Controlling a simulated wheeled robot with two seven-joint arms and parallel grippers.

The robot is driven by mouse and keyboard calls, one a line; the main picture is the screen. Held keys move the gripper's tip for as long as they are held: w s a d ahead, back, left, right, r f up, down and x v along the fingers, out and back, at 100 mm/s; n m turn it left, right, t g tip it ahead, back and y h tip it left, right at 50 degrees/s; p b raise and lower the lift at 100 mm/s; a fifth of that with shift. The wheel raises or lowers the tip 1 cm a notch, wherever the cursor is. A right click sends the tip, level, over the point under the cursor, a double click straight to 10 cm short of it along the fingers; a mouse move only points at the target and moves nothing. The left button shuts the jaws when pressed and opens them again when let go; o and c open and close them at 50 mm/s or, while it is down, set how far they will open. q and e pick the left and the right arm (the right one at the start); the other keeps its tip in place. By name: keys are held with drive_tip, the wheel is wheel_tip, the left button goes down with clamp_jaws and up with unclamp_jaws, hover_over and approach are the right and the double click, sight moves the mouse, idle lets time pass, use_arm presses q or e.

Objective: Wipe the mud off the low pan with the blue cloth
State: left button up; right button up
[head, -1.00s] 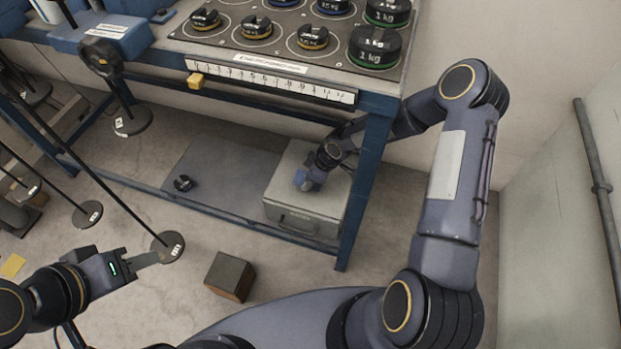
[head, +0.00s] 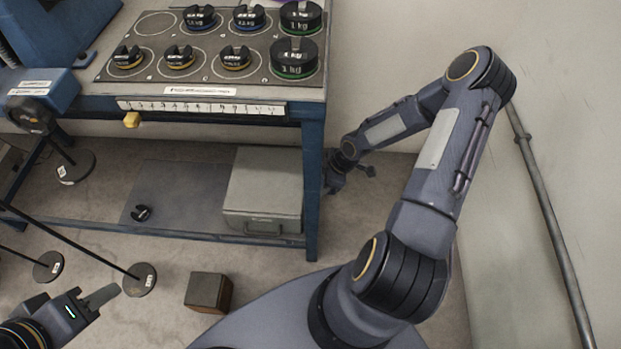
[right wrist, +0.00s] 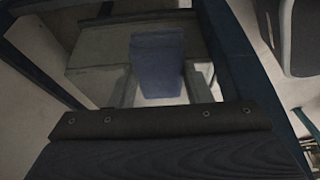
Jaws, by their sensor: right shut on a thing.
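My right gripper (head: 338,184) is low beside the bench's right leg, partly hidden by it. The right wrist view shows the blue cloth (right wrist: 157,62) between its fingers, so it is shut on the cloth. My left gripper (head: 98,297) is at the lower left, empty; its finger gap does not show. I cannot tell which is the low pan, and I see no clear mud.
The blue bench (head: 311,215) carries a board (head: 215,72) with several slotted weights. A grey box (head: 262,190) and a small dark slotted weight (head: 141,213) are on its lower shelf. A brown block (head: 208,292) is on the floor. A pipe (head: 545,215) runs along the right wall.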

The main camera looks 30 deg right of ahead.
drive_tip(key=shift+d, duration=0.1)
drive_tip(key=o, duration=0.4)
drive_tip(key=shift+c, duration=1.4)
drive_tip(key=shift+s+d, duration=0.1)
drive_tip(key=shift+s, duration=0.05)
